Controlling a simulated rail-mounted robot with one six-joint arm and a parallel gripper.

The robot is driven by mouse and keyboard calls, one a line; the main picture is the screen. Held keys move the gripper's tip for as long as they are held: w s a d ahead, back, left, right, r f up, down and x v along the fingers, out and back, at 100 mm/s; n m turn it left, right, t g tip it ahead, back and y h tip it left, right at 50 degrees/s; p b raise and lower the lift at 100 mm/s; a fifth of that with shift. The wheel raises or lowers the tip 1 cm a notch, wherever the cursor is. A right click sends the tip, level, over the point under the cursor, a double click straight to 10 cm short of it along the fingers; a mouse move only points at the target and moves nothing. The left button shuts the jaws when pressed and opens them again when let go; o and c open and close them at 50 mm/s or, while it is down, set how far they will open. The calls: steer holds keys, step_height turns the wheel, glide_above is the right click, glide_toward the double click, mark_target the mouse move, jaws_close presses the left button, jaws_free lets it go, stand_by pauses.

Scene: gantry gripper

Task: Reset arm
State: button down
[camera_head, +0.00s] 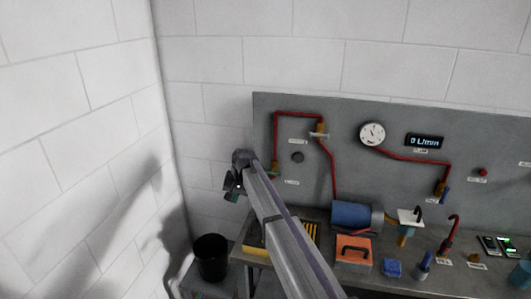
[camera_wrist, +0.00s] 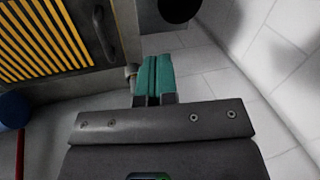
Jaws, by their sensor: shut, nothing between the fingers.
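My gripper (camera_head: 234,188) hangs at the far end of my grey arm, left of the grey back panel and in front of the white block wall. It is small and dark in the head view. In the wrist view my gripper (camera_wrist: 153,80) shows two green fingers pressed together with nothing between them. The fingertips point toward the floor gap between the bench edge and the wall.
A workbench (camera_head: 325,246) holds a blue cylinder (camera_head: 352,214), an orange box (camera_head: 354,250) and a blue block (camera_head: 393,268). Red pipes and a gauge (camera_head: 372,134) are on the panel (camera_head: 345,108). A black bin (camera_head: 211,257) stands left of the bench.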

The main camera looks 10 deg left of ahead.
steer(key=s+d+f+h+b, duration=0.1)
steer(key=s+d+f, duration=0.1)
steer(key=s+d, duration=0.9)
steer(key=s+d+f+h+b, duration=0.1)
steer(key=s+d+f+b, duration=0.1)
steer(key=s+d, duration=0.8)
steer(key=s+d+f+m+h+b, duration=0.1)
steer(key=s+d+f+b, duration=0.1)
steer(key=s+d, duration=0.9)
steer(key=d, duration=0.9)
steer(key=shift+s, duration=0.3)
